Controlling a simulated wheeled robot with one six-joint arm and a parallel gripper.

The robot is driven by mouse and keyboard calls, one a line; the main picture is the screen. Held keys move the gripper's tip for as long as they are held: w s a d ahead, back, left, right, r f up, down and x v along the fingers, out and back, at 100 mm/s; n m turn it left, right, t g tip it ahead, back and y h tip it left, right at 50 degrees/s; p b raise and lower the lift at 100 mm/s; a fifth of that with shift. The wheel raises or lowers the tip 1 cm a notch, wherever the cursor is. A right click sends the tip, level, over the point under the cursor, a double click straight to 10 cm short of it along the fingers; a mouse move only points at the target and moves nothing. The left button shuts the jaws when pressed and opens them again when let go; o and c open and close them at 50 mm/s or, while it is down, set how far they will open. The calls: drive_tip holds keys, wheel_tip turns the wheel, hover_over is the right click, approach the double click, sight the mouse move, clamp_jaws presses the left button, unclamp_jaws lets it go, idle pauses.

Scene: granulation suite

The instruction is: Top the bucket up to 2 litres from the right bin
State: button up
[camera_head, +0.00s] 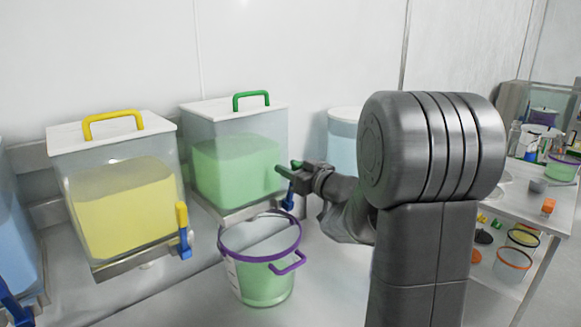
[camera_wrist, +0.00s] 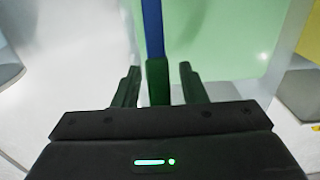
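The green bin (camera_head: 237,168), with green contents and a green lid handle, stands right of the yellow bin. Its tap has a blue body (camera_head: 288,200) and a green lever (camera_wrist: 158,82). My gripper (camera_head: 291,168) is at this tap. In the wrist view my gripper (camera_wrist: 158,88) is open, with the lever between its fingers and a gap on each side. The bucket (camera_head: 262,278), clear with a purple rim and side handle, stands upright on the bench below the tap. Green contents show through its wall; their exact level is unclear.
The yellow bin (camera_head: 122,205) has a blue tap with an upright yellow lever (camera_head: 181,215). A blue bin (camera_head: 14,240) is cut off at the left edge. A pale blue container (camera_head: 342,142) stands behind my arm. A cluttered side table (camera_head: 522,190) is at the right.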

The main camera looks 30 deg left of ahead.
drive_tip(key=shift+a, duration=0.1)
clamp_jaws()
drive_tip(key=shift+f+b, duration=0.15)
drive_tip(key=shift+b, duration=0.4)
drive_tip(key=shift+d+f+y+b, duration=0.3)
drive_tip(key=shift+d+b, duration=0.1)
drive_tip(key=shift+b, duration=0.65)
drive_tip(key=b, duration=0.2)
drive_tip(key=d+y+b, duration=0.1)
drive_tip(key=b, duration=0.1)
drive_tip(key=shift+s+d+f+t, duration=0.15)
drive_tip(key=shift+s+f+t, duration=0.1)
drive_tip(key=shift+t, duration=0.05)
drive_tip(key=d+y+b, duration=0.1)
drive_tip(key=b, duration=0.3)
drive_tip(key=d+f+y+b, duration=0.1)
drive_tip(key=y+b, duration=0.1)
drive_tip(key=b, duration=0.3)
drive_tip(key=s+d+t+y+b, duration=0.1)
drive_tip(key=b, duration=0.4)
drive_tip(key=shift+d+f+y, duration=0.25)
drive_tip(key=shift+d+y, duration=0.15)
drive_tip(key=shift+s+d+b, duration=0.1)
drive_tip(key=shift+d+b, duration=0.05)
drive_tip(key=shift+b, duration=0.3)
